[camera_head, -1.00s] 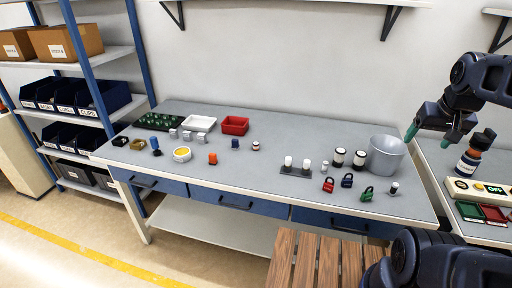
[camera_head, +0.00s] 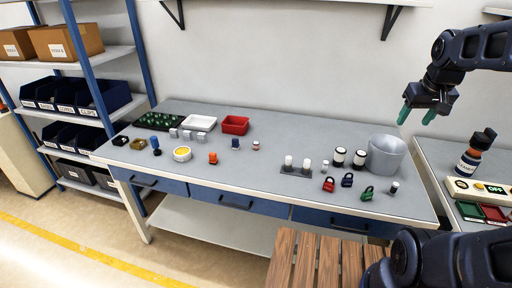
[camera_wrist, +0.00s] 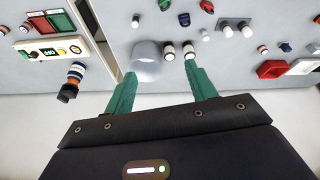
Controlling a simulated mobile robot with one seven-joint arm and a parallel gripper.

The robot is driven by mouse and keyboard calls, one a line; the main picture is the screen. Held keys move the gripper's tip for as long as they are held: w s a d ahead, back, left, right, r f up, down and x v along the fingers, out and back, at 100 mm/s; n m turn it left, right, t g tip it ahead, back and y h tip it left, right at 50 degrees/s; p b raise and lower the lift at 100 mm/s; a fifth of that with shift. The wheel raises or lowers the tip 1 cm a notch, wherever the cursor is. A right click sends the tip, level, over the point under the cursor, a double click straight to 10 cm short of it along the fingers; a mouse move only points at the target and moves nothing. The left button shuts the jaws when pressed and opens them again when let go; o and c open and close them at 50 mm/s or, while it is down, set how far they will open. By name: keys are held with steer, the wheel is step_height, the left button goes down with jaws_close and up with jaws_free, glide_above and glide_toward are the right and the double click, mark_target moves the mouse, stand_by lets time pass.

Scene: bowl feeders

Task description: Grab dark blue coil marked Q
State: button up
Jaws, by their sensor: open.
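A small dark blue cylinder (camera_head: 235,143) stands on the grey workbench, left of centre in the head view, below the red tray. It may be the coil; its marking is too small to read. In the wrist view a small dark blue piece (camera_wrist: 285,47) shows near the right side, by the red tray. My gripper (camera_head: 417,116) is open and empty, with green fingers. It hangs in the air above and right of the grey bucket, far to the right of the cylinder. In the wrist view the open fingers (camera_wrist: 160,76) frame part of the bucket.
The grey bucket (camera_head: 386,157), black-and-white jars (camera_head: 359,159) and padlocks (camera_head: 347,180) stand at the bench's right. The red tray (camera_head: 235,125) and white tray (camera_head: 199,123) are at the back left. A small white-and-red piece (camera_head: 255,146) stands right of the cylinder.

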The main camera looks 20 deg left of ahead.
steer(key=w+a+n+g, duration=0.1)
steer(key=w+a+n, duration=0.4)
steer(key=w+a, duration=0.8)
steer(key=n+g, duration=0.3)
steer(key=n, duration=0.9)
glide_above(256, 143)
step_height(256, 143, down, 27)
steer(key=f, duration=0.5)
steer(key=shift+w+d+f, duration=0.2)
steer(key=shift+w, duration=0.15)
steer(key=shift+s+a+f, duration=0.1)
steer(key=shift+a+f, duration=0.05)
steer(key=shift+f, duration=1.15)
steer(key=shift+s+a+f, duration=0.1)
steer(key=shift+f, duration=1.2)
steer(key=shift+c, duration=0.3)
